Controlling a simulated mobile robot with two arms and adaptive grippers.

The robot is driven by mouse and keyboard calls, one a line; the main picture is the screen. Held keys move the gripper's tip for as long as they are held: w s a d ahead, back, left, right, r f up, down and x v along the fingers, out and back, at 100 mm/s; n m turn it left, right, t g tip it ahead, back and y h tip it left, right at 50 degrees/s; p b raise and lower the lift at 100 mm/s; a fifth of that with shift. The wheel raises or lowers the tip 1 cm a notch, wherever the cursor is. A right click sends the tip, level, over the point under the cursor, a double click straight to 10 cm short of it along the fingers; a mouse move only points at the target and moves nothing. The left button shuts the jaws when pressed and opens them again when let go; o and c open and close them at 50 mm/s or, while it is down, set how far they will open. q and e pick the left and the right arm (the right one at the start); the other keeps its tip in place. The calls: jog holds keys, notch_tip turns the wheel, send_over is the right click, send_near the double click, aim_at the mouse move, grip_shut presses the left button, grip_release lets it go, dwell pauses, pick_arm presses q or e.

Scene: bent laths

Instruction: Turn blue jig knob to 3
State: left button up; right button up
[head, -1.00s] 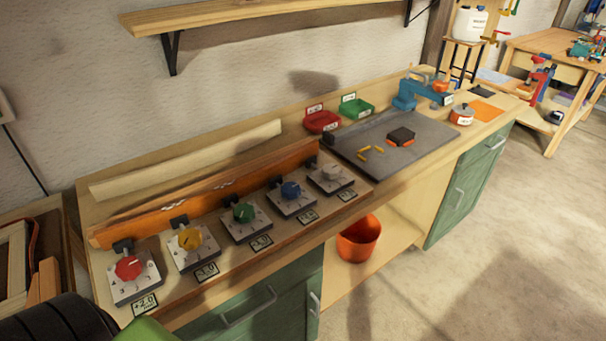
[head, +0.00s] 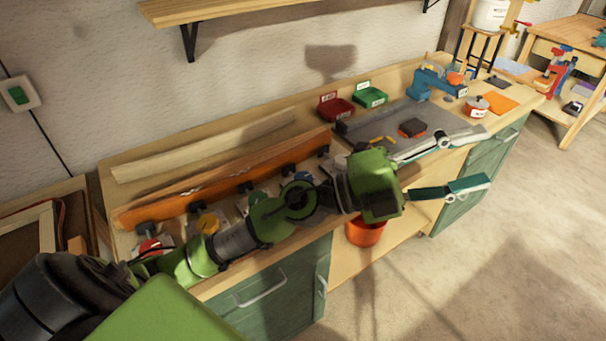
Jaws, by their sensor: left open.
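The blue jig knob (head: 303,176) is on its plate in the row along the bench; my left arm covers most of it, and its pointer and numbers cannot be read. My left gripper (head: 486,157) is wide open and empty. It reaches past the knob row to the right, its two fingers spread over the bench's front edge near the grey mat. The red knob (head: 150,246), yellow knob (head: 208,222) and green knob (head: 258,198) are partly hidden by the same arm. My right gripper is not in view.
An orange bent lath (head: 220,180) stands behind the knobs. The grey mat (head: 385,122) holds yellow pieces and a dark block. Red (head: 335,108) and green (head: 370,95) trays sit behind it. An orange bucket (head: 365,233) is below.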

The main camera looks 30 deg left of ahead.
pick_arm(q)
notch_tip(320, 180, down, 3)
jog(key=s+d+m+g, duration=0.1)
jog(key=d+m+g, duration=0.1)
jog(key=m+g, duration=0.2)
jog(key=g+y, duration=0.4)
jog(key=y, duration=1.6)
send_near(303, 177)
jog(key=shift+n, duration=0.3)
jog(key=p+x, duration=0.3)
jog(key=x, duration=0.5)
jog(key=shift+w+f+p, duration=0.15)
jog(key=shift+f+p, duration=0.15)
jog(key=c, duration=1.1)
